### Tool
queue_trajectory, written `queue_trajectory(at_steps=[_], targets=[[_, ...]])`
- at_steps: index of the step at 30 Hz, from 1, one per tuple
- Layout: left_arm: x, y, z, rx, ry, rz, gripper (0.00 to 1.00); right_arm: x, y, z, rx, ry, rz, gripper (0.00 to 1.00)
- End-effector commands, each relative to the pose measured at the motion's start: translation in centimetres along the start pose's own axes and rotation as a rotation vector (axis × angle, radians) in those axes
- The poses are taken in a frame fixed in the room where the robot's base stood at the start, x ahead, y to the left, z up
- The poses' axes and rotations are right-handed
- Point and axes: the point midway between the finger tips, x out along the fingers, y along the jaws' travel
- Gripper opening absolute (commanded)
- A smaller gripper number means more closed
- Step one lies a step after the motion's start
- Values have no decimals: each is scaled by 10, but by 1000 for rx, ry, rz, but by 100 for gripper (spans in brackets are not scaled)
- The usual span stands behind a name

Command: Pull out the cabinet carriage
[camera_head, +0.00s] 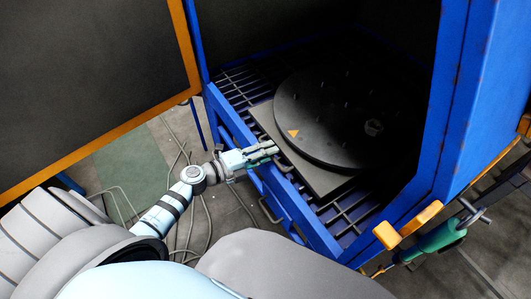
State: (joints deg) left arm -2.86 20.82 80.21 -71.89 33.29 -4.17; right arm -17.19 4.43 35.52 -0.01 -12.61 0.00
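The cabinet carriage shows in the head view as a dark grate with a square plate (262,113) and a round black turntable (325,110) on it, inside the blue cabinet (467,100). The turntable bears an orange triangle mark. My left gripper (272,149) is at the front edge of the carriage, by the blue front rail (232,122). Its fingers point right and look close together, but I cannot tell whether they hold anything. A small metal handle (268,212) shows on the front below the gripper. My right gripper is not in view.
The open cabinet door (90,80) with an orange edge fills the upper left. Loose cables (181,150) lie on the floor left of the cabinet. A teal tool (438,237) hangs at the cabinet's right side, by an orange latch (408,226).

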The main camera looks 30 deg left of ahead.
Motion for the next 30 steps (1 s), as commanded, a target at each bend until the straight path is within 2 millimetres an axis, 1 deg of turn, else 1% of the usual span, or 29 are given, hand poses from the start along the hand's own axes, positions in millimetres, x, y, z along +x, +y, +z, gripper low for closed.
queue_trajectory(at_steps=[6,8,9,12,30], targets=[[0,0,0,0,-1,1,29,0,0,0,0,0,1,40],[0,0,0,0,-1,0,20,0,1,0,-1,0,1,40],[0,0,0,0,-1,0,13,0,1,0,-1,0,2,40],[0,0,0,0,-1,0,0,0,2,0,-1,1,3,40],[-4,2,1,3,12,3,0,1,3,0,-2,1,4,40]])
